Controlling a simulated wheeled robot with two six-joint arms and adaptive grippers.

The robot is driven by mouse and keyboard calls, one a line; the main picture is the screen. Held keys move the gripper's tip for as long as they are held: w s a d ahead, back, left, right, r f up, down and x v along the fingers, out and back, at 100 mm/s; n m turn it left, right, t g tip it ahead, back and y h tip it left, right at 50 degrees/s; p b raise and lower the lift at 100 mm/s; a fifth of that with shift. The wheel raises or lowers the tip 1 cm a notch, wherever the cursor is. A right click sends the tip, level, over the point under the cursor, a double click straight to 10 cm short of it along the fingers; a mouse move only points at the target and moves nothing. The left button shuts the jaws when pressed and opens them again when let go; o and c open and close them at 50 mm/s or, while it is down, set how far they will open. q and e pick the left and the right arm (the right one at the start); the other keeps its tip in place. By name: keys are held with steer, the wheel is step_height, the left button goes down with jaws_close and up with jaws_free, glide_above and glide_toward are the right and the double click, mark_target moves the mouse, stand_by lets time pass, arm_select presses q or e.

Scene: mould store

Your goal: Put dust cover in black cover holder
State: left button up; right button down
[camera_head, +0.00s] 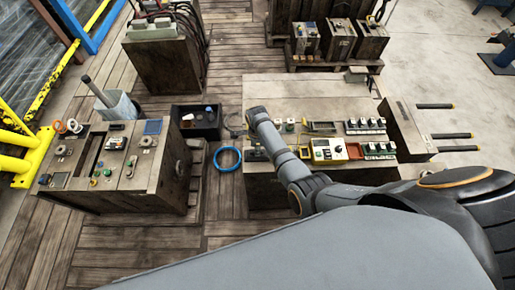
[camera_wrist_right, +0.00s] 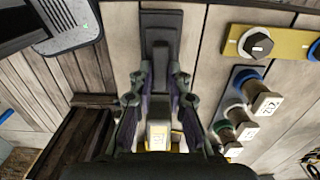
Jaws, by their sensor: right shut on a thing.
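My right gripper (camera_head: 257,149) is at the left end of the right-hand wooden bench, partly hidden by my own arm. In the right wrist view its fingers (camera_wrist_right: 161,82) are closed around a narrow dark piece (camera_wrist_right: 160,66), which appears to be the dust cover; its outline is hard to make out. A flat black part (camera_wrist_right: 161,22), apparently the black cover holder, lies just beyond the fingertips on the wooden top. The piece overlaps it in the picture; I cannot tell whether they touch. My left gripper is not in view.
The bench (camera_head: 285,95) carries several switches, a yellow-and-white device (camera_head: 328,150) and green terminal blocks right of my gripper. Labelled knobs (camera_wrist_right: 262,100) stand close beside the fingers. A blue ring (camera_head: 228,158) and black crate (camera_head: 184,131) lie left, near another bench (camera_head: 112,190).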

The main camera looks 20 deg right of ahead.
steer(key=shift+f, duration=0.2)
steer(key=c, duration=0.8)
jaws_free()
steer(key=shift+r, duration=0.1)
step_height(320, 180, up, 8)
steer(key=p, duration=0.8)
steer(key=shift+f, duration=0.25)
steer(key=shift+f, duration=0.1)
